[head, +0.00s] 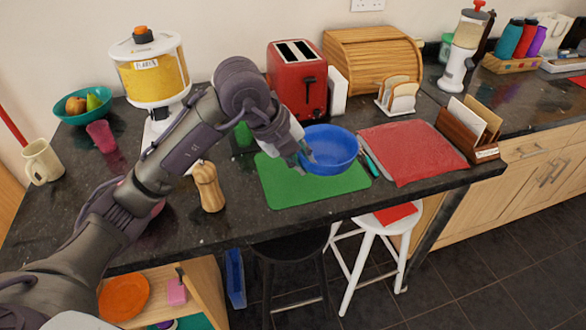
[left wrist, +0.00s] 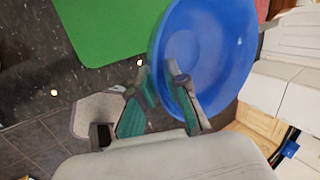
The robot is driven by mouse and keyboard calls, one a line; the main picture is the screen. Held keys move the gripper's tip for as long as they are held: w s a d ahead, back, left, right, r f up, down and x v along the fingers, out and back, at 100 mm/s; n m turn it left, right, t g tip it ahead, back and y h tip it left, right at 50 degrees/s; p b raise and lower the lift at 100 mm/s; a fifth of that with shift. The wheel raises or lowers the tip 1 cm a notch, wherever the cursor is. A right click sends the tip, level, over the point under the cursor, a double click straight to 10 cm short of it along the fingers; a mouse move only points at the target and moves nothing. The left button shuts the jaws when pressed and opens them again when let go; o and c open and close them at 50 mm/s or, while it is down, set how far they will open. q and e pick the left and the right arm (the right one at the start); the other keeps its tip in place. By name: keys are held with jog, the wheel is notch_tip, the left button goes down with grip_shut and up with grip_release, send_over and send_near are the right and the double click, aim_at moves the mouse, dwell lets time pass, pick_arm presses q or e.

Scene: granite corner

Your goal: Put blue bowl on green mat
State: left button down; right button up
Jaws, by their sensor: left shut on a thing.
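The blue bowl (head: 330,149) is upright over the right part of the green mat (head: 289,191) in the head view. My left gripper (head: 304,157) is shut on the bowl's left rim. In the left wrist view the bowl (left wrist: 208,45) has its rim between my left fingertips (left wrist: 160,75), and the green mat (left wrist: 110,25) lies beside it at the top. I cannot tell whether the bowl touches the mat or hangs a little above it. My right gripper is not in view.
A red mat (head: 412,152) lies to the right, with a teal-handled utensil (head: 369,163) between the mats. A wooden pepper mill (head: 208,187) stands left of the green mat. A red toaster (head: 297,80) and toast rack (head: 398,96) stand behind. The counter's front edge is close, with stools below.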

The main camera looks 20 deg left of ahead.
pick_arm(q)
jog(key=w+a+f, duration=0.1)
jog(key=a+f, duration=0.1)
jog(key=w+a+f+p, duration=0.1)
jog(key=w+a, duration=0.1)
jog(key=a, duration=0.1)
jog(key=w+a+f, duration=0.2)
jog(key=a, duration=0.1)
jog(key=shift+w+f+p, duration=0.25)
jog(key=shift+f+p, duration=0.05)
jog(key=shift+w+a+f, duration=0.1)
jog(key=shift+a+f, duration=0.05)
jog(key=shift+f, duration=0.05)
notch_tip(320, 180, down, 3)
jog(key=shift+p, duration=0.5)
jog(key=shift+f, duration=0.45)
jog(key=c, duration=1.2)
grip_release()
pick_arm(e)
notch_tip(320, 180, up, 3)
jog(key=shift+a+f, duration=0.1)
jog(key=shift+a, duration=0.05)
pick_arm(q)
jog(key=shift+r, duration=0.1)
jog(key=shift+b+v, duration=0.8)
jog(key=shift+v, duration=5.15)
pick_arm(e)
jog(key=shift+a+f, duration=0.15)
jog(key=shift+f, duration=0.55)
